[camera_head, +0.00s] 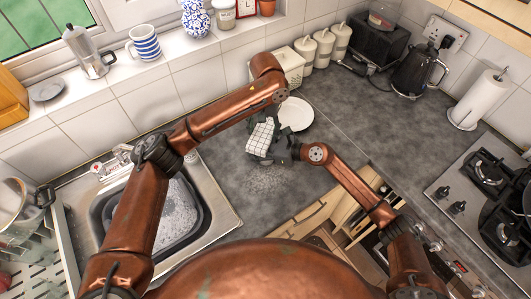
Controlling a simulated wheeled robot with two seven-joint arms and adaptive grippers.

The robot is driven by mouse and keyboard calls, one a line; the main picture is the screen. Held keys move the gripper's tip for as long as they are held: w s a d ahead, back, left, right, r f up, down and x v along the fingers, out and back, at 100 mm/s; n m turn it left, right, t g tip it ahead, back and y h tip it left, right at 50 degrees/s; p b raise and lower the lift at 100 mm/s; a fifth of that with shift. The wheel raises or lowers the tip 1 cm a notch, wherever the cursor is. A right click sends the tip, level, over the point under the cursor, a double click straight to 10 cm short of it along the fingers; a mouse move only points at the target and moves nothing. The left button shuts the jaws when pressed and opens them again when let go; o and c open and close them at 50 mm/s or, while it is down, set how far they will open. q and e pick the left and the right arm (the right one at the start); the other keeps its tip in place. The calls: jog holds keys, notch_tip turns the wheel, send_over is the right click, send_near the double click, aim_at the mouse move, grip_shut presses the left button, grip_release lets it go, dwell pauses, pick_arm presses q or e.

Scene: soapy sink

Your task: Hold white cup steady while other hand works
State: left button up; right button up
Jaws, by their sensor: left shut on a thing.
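My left gripper (259,157) reaches down over the grey worktop (225,162). It is shut on a white cloth with a dark check pattern (262,136), which hangs at its fingers. My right gripper (287,152) comes in from the right, close beside the left one. It is dark and small, and I cannot tell whether it is open or shut. I cannot make out a white cup; the cloth and grippers may hide it. A round white plate (296,114) lies on the worktop just behind the grippers.
A sink (228,216) with soapy water (180,213) is at the left. White canisters (323,45), a black kettle (413,70) and a paper roll (482,98) stand along the back. A hob (488,195) is at the right. The worktop between the grippers and the hob is clear.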

aim_at(257, 144)
dwell(0.4)
pick_arm(q)
jog(key=shift+s+a+f, duration=0.1)
jog(key=shift+s+a, duration=0.15)
jog(key=shift+s, duration=0.4)
jog(key=shift+s+a, duration=0.2)
jog(key=shift+s, duration=0.4)
jog(key=shift+s+a, duration=0.25)
jog(key=shift+s, duration=0.4)
jog(key=shift+s+a, duration=0.25)
jog(key=shift+s, duration=0.4)
jog(key=shift+w, duration=0.1)
jog(key=shift+w+d+r, duration=0.1)
jog(key=shift+w+d, duration=0.15)
jog(key=shift+w, duration=0.4)
jog(key=shift+w+d+r, duration=0.1)
jog(key=shift+w+d, duration=0.15)
jog(key=shift+w, duration=0.35)
jog(key=shift+w+d, duration=0.25)
jog(key=shift+w, duration=0.4)
jog(key=shift+w+d, duration=0.25)
jog(key=shift+w, duration=0.4)
